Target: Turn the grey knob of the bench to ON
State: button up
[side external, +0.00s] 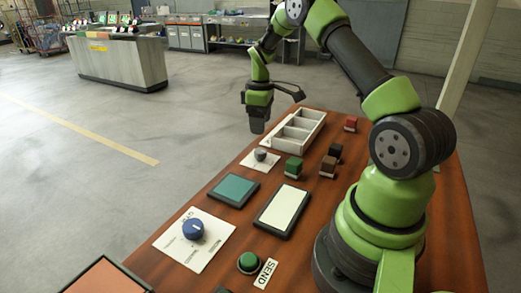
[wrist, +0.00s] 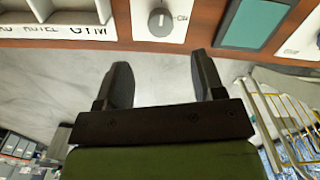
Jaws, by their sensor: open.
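The grey knob (side external: 260,154) sits on a small white plate near the far-left edge of the wooden bench (side external: 335,219). In the wrist view the grey knob (wrist: 160,21) is at the top, with a mark on its face and partly readable lettering, perhaps "ON", at its right. My gripper (side external: 257,128) hangs above and beyond the knob in the side view, apart from it. In the wrist view my gripper (wrist: 164,80) has its two fingers spread with nothing between them, over the floor just outside the bench edge.
A white compartment tray (side external: 297,130) stands beside the knob plate. Green, brown, black and red blocks (side external: 294,167) stand nearby. A teal pad (side external: 234,190), a white pad (side external: 283,211), a blue knob (side external: 193,229) and a green button (side external: 249,262) lie closer to the camera.

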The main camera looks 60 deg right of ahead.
aim_at(260, 150)
notch_tip(260, 150, down, 9)
jog(key=shift+f, duration=0.15)
dwell(0.4)
jog(key=c, duration=0.9)
